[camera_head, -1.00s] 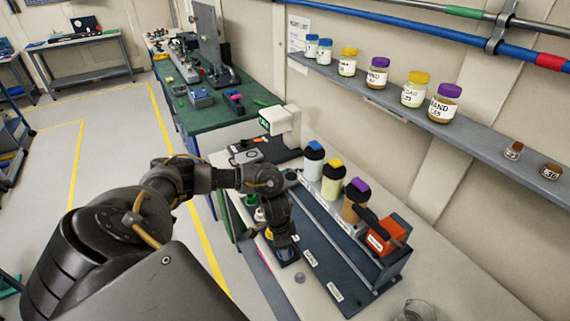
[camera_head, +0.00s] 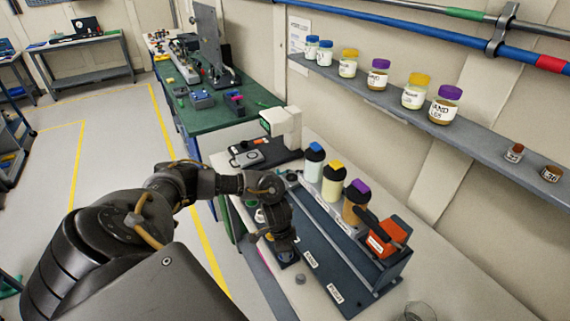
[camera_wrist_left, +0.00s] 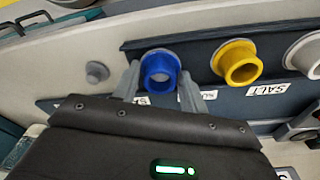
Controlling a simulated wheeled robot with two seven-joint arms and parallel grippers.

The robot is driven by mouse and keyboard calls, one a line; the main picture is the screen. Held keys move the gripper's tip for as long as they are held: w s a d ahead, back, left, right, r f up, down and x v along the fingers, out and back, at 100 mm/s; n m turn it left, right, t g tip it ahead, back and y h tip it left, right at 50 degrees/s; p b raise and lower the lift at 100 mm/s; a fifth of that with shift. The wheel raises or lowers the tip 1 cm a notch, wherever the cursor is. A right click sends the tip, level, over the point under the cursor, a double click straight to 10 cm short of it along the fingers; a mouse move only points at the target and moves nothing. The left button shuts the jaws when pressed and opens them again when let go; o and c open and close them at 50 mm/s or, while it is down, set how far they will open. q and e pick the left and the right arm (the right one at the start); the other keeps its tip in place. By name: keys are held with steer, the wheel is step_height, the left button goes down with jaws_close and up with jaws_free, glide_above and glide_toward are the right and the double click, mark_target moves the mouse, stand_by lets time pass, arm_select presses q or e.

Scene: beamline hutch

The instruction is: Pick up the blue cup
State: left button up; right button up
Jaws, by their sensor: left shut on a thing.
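The blue cup (camera_wrist_left: 160,72) is between the fingers of my left gripper (camera_wrist_left: 167,88) in the left wrist view. The gripper is shut on it, one finger on each side. The cup is at the dark tray strip (camera_wrist_left: 208,100), beside a yellow cup (camera_wrist_left: 238,62); I cannot tell whether it is clear of the strip. In the head view my left gripper (camera_head: 286,250) points down over the near part of the dispenser stand and hides most of the blue cup. My right gripper is not in view.
A white cup (camera_wrist_left: 306,54) stands beyond the yellow one, and a grey knob (camera_wrist_left: 97,72) is on the other side. Bottles with blue, yellow and purple tops (camera_head: 333,180) stand behind the tray, near an orange device (camera_head: 386,237). A glass beaker (camera_head: 418,312) is at the front.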

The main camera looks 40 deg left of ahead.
arm_select(q)
steer(key=shift+r, duration=0.45)
steer(key=shift+a+r+b, duration=0.2)
steer(key=shift+r+b, duration=0.45)
steer(key=shift+r, duration=0.6)
steer(key=s+a+r+b, duration=0.4)
steer(key=s+a+r, duration=0.5)
steer(key=s, duration=0.1)
steer(key=shift+a+r+b, duration=0.25)
steer(key=shift+r+b, duration=0.05)
steer(key=shift+b, duration=0.1)
